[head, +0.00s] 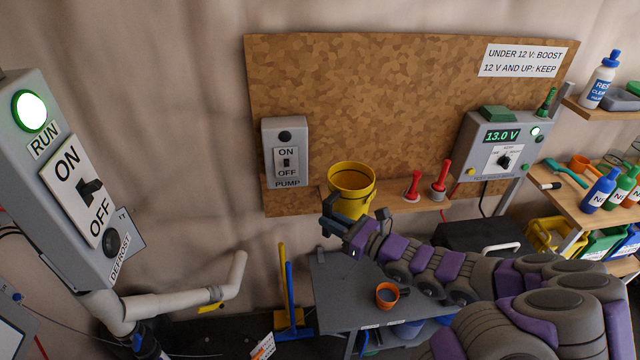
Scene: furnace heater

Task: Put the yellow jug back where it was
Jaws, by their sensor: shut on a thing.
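The yellow jug (350,190) is upright, in front of the small wooden ledge on the brown board. Its open top faces up and its inside looks empty. My gripper (338,224) is at the lower part of the jug, shut on it. The fingers partly cover the jug's lower side. I cannot tell whether the jug's bottom touches the ledge or is held in front of it.
The ledge (300,203) holds two red-handled tools (440,180). A pump switch (285,152) is left of the jug. A meter box (500,145) reads 13.0 V. Below is a grey table (340,295) with an orange cup (387,295). Crowded shelves stand right.

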